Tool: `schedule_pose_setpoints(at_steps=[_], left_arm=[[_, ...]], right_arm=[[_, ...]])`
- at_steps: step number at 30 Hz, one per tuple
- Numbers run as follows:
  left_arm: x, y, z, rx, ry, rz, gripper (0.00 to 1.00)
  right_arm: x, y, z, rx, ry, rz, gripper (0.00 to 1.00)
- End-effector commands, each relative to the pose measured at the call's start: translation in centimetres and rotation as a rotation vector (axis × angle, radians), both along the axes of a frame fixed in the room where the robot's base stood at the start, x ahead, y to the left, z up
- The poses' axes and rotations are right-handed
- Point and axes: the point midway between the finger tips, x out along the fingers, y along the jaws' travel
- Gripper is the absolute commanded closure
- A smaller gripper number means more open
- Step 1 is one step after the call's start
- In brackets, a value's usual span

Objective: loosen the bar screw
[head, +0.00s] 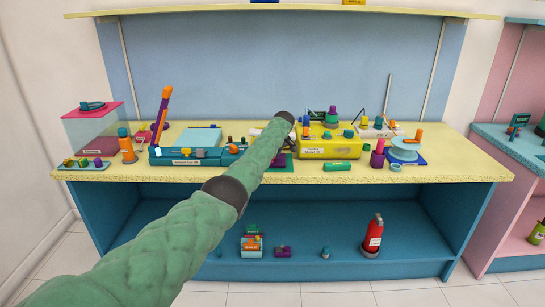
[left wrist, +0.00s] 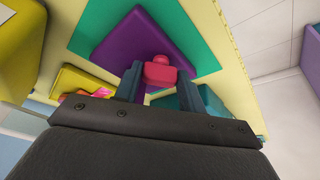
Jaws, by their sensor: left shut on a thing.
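My left gripper (left wrist: 160,73) is shut on a red knob (left wrist: 161,76) in the left wrist view, with one dark finger on each side. The knob stands over a purple block (left wrist: 125,40) on a green plate (left wrist: 190,25); I cannot tell whether this knob is the bar screw. In the head view my green left arm reaches from the lower left to the bench top, and its gripper is hidden behind the arm's end. My right gripper is in neither view.
The yellow bench top (head: 440,176) is crowded. A yellow box (head: 325,151) stands right of my arm's end, a blue case (head: 186,157) to its left. A green cylinder (head: 337,166) lies near the front edge. A red extinguisher (head: 373,236) stands on the lower shelf.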

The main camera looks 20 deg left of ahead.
Motion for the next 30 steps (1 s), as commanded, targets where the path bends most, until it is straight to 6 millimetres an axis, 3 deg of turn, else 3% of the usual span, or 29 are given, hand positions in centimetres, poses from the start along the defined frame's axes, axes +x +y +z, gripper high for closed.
schedule_pose_setpoints(at_steps=[9, 10, 13, 23, 30], left_arm=[[0.0, 0.0, 0.1, 0.000, -0.002, 0.001, 0.83], [0.0, 0.0, 0.1, 0.000, -0.002, 0.001, 0.58], [0.0, 0.0, 0.1, 0.000, -0.001, 0.002, 0.39], [0.0, 0.0, 0.1, 0.000, 0.000, 0.001, 0.38], [-0.5, -0.6, 1.9, -0.001, -0.002, 0.000, 0.38]], right_arm=[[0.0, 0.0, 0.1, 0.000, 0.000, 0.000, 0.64], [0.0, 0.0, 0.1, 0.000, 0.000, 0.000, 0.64], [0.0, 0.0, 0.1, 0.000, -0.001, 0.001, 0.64], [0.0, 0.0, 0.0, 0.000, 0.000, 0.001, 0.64], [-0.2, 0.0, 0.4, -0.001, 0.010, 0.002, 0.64]])
